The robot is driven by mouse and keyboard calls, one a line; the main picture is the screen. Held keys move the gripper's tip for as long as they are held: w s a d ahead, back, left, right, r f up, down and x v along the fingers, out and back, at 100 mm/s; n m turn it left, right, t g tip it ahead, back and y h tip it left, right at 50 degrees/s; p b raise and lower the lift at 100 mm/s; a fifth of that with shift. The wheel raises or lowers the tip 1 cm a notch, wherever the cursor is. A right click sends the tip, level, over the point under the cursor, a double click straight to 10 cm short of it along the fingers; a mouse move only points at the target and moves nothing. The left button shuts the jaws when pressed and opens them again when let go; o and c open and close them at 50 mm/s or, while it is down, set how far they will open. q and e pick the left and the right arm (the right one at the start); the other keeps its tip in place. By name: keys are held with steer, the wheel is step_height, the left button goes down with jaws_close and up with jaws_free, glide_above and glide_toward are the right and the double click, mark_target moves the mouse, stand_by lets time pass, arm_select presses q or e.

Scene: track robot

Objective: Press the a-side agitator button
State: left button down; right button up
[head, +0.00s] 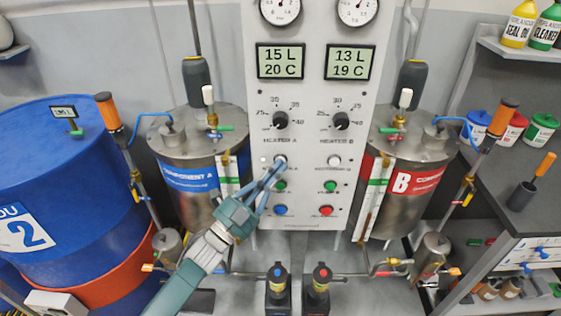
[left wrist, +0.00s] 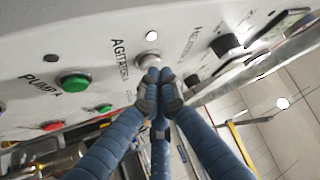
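The a-side agitator button (head: 280,160) is a small pale round button on the white control panel, below the HEATER A knob. In the left wrist view it shows as a whitish metal button (left wrist: 148,60) beside the AGITATOR lettering. My left gripper (head: 275,168) reaches up to the panel from the lower left. In the left wrist view its blue-grey fingers (left wrist: 160,78) are together, with nothing between them, and their tips are just below the button. I cannot tell whether they touch it. The fingers cover part of the label. My right gripper is not in view.
The green pump A button (head: 280,185) and a blue button (head: 280,210) sit close below. The HEATER A knob (head: 280,120) is above. The b-side agitator button (head: 334,160) is to the right. Component tanks (head: 205,200) flank the panel.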

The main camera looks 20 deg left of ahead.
arm_select(q)
steer(key=shift+s+d, duration=0.1)
steer(key=shift+s, duration=0.1)
steer(key=s, duration=0.2)
steer(key=s+d+p, duration=0.1)
steer(key=s+p, duration=0.1)
steer(key=s, duration=0.1)
steer(key=shift+s+d, duration=0.3)
steer(key=shift+s, duration=0.05)
stand_by(0.4)
